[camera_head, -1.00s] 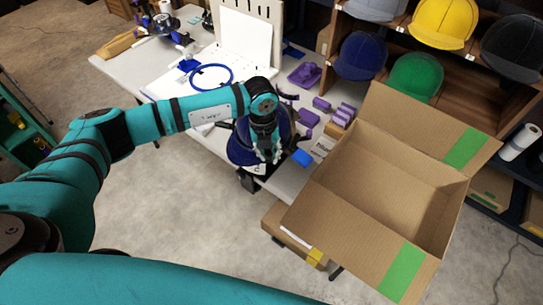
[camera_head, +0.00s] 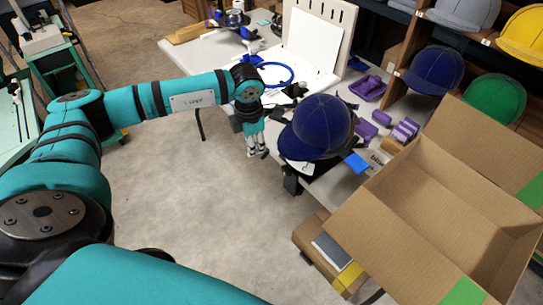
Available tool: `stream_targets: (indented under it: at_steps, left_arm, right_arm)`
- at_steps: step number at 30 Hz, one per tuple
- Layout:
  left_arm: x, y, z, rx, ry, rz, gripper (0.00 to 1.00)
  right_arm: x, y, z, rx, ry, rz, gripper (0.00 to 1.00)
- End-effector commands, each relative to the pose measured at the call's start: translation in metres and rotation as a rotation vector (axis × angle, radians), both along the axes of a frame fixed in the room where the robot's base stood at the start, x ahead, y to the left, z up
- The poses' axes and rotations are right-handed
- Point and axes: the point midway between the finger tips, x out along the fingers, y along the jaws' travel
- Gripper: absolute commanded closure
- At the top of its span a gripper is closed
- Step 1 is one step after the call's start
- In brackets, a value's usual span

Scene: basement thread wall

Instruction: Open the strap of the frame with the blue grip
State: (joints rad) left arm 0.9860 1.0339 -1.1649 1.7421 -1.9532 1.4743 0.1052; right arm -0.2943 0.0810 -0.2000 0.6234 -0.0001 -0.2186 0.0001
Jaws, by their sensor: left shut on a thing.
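A dark blue cap (camera_head: 318,125) sits at the near edge of the table, with its brim toward the front left. A dark holder (camera_head: 291,180) shows under the brim at the table edge. My left gripper (camera_head: 257,153) points down just left of the cap, beyond the table's edge and over the floor. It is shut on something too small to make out. A blue ring-shaped frame (camera_head: 275,75) lies farther back on the table. I cannot make out a strap or a blue grip on the frame at the cap. My right gripper is not in view.
An open cardboard box (camera_head: 440,200) stands at the right. Purple parts (camera_head: 380,118) and a blue block (camera_head: 357,162) lie on the table (camera_head: 215,60) right of the cap. A white board (camera_head: 315,40) stands behind. Caps fill the shelf (camera_head: 400,92).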

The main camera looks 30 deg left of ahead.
Motion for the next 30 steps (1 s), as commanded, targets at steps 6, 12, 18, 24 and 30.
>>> stream_targets:
  at_steps: [6,12,18,24,30]
  left_arm:
    - [0.009,0.045,-0.006,0.036,-0.013,-0.195,1.00]
    - [0.024,0.079,-0.004,0.064,-0.025,-0.376,1.00]
    - [0.042,0.106,-0.001,0.090,-0.034,-0.530,1.00]
    - [0.056,0.124,0.002,0.107,-0.041,-0.642,1.00]
    - [0.065,0.133,0.003,0.119,-0.044,-0.706,1.00]
  right_arm:
    - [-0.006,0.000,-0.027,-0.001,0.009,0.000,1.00]
    - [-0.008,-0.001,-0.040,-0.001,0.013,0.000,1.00]
    - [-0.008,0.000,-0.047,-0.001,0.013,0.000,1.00]
    - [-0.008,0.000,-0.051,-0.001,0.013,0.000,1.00]
    - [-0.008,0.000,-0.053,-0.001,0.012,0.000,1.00]
